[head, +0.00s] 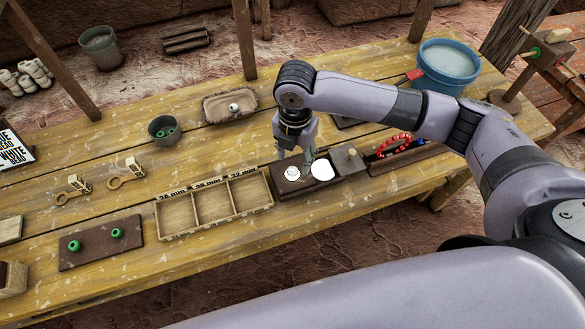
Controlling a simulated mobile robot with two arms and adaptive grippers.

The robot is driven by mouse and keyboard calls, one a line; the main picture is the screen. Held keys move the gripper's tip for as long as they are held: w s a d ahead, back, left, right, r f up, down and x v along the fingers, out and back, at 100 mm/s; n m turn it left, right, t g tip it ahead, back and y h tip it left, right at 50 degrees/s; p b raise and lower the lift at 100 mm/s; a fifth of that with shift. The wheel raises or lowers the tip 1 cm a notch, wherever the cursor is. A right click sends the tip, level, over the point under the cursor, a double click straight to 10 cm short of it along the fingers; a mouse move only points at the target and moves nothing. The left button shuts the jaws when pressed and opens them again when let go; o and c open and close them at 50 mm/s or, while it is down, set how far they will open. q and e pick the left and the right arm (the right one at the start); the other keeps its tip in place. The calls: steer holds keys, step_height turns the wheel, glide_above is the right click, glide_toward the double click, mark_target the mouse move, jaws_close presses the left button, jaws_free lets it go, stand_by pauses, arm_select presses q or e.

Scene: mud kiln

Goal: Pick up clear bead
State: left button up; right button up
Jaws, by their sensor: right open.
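My right gripper (295,157) points down over a dark brown block (287,187) at the right of the sorting box, and its jaws are open. A small pale round piece (291,173) sits on that block just below the fingers; it may be the clear bead, but it is too small to tell. A white disc (323,170) lies beside it to the right. Another pale bead (233,108) with a dark spot sits in a shallow clay tray (212,112) farther back. My left gripper is out of view.
A three-part wooden box (197,219) with size labels stands left of the block. Green beads lie on a dark board (76,256) and in a grey cup (160,125). Red beads (393,145) and a blue bucket (447,62) are at right.

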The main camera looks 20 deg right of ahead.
steer(key=f, duration=0.1)
steer(key=f+p, duration=0.1)
steer(key=f, duration=0.2)
steer(key=shift+a+f, duration=0.2)
steer(key=shift+a, duration=0.05)
steer(key=shift+f, duration=0.45)
steer(key=c, duration=1.1)
steer(key=shift+r, duration=0.1)
step_height(320, 180, up, 20)
steer(key=shift+f+b, duration=0.1)
steer(key=shift+b, duration=0.85)
steer(key=shift+f, duration=0.15)
steer(key=b, duration=0.5)
glide_above(293, 169)
steer(key=shift+a+f, duration=0.1)
steer(key=shift+f, duration=6.8)
